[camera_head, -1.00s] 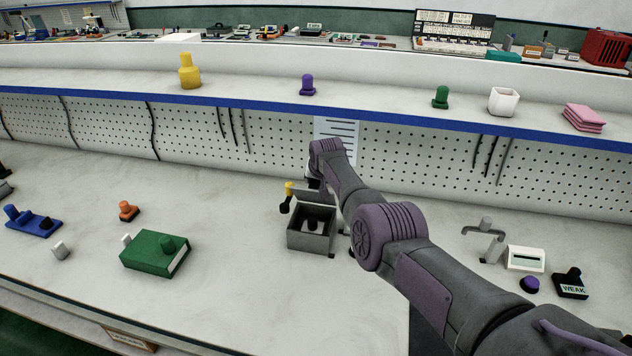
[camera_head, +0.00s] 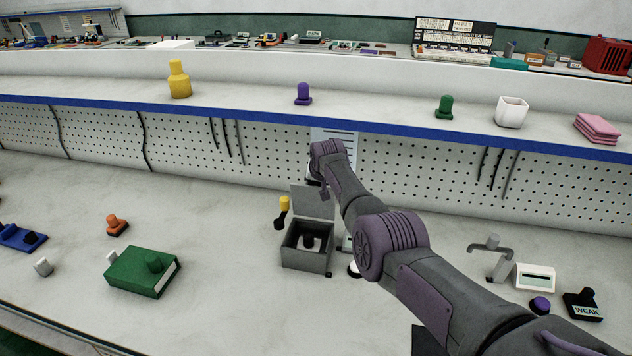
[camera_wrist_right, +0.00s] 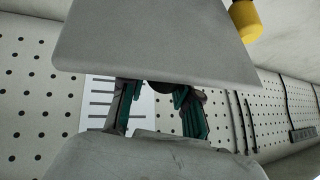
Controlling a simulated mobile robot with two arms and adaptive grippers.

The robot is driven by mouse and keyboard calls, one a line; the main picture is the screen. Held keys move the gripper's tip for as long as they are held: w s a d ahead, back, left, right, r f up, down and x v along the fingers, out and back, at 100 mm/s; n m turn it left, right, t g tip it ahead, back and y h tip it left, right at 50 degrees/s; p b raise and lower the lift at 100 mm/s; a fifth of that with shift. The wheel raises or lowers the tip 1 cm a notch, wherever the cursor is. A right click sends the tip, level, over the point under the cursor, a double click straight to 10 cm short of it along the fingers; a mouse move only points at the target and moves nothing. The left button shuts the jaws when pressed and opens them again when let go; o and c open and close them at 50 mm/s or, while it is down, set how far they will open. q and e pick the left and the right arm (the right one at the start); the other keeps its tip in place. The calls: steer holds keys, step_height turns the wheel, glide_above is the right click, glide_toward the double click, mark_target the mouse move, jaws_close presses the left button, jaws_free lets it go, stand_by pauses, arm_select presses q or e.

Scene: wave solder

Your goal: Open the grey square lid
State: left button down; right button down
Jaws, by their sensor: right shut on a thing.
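The grey square lid (camera_head: 312,203) stands raised at the back edge of the open grey box (camera_head: 306,258). A dark knob-like thing shows inside the box. My right gripper (camera_wrist_right: 157,92) is behind the lid in the wrist view, its two teal fingers shut on a small dark part by the lid's edge. The lid (camera_wrist_right: 155,40) fills the top of that view and hides part of the grip. In the head view my right wrist hides most of the gripper. My left gripper is not in view.
A yellow-topped dark tool (camera_head: 283,210) stands just left of the lid. A green box (camera_head: 140,272) is at left, and a grey tap-like piece (camera_head: 492,255) and white device (camera_head: 534,277) are at right. The bench between green and grey boxes is clear.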

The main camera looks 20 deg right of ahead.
steer(key=shift+d, duration=0.15)
steer(key=c, duration=1.2)
jaws_free()
steer(key=shift+f, duration=0.1)
steer(key=o, duration=0.4)
steer(key=shift+w+d+f, duration=0.1)
steer(key=shift+f, duration=0.05)
steer(key=shift+v, duration=1.1)
steer(key=v, duration=1)
steer(key=shift+f, duration=0.15)
